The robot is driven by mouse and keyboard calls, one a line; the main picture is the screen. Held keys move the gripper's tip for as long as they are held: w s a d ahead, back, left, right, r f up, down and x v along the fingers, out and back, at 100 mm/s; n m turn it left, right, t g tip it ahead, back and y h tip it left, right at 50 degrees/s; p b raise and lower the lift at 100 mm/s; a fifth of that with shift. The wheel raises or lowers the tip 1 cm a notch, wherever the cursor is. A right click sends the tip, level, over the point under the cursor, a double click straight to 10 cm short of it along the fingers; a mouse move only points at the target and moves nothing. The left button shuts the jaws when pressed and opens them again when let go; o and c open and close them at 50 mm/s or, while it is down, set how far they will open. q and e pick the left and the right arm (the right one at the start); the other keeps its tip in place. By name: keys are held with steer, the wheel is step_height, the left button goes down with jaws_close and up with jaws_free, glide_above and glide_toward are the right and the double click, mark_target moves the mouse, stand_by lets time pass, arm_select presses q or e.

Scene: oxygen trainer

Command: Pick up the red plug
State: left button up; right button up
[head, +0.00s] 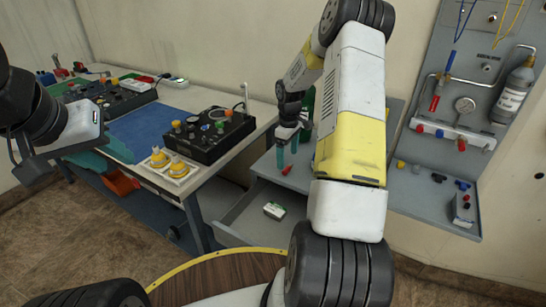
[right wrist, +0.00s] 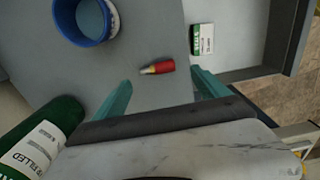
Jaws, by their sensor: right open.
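The red plug (right wrist: 164,67), with a pale tip pointing left, lies on the grey surface in the right wrist view. In the head view it is a small red piece (head: 287,170) just below my right gripper (head: 287,158). My right gripper is open, its two teal fingers (right wrist: 161,80) apart and empty. In the wrist view the plug lies just beyond the fingertips, between their lines; I cannot tell the height gap. My left gripper (head: 66,150) is at the left edge of the head view, away from the plug, and its jaw opening is unclear.
A blue cup (right wrist: 85,22) and a green bottle (right wrist: 45,135) stand near the plug. An open drawer (head: 240,222) holds a green-and-white box (head: 274,210). A black control box (head: 210,135) and yellow fittings (head: 168,162) sit on the left bench. A grey panel (head: 440,70) stands right.

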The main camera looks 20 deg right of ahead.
mark_target(288, 166)
steer(key=f, duration=0.4)
steer(key=shift+d+f, duration=0.25)
steer(key=shift+f, duration=0.05)
steer(key=c, duration=1.5)
steer(key=shift+r, duration=0.15)
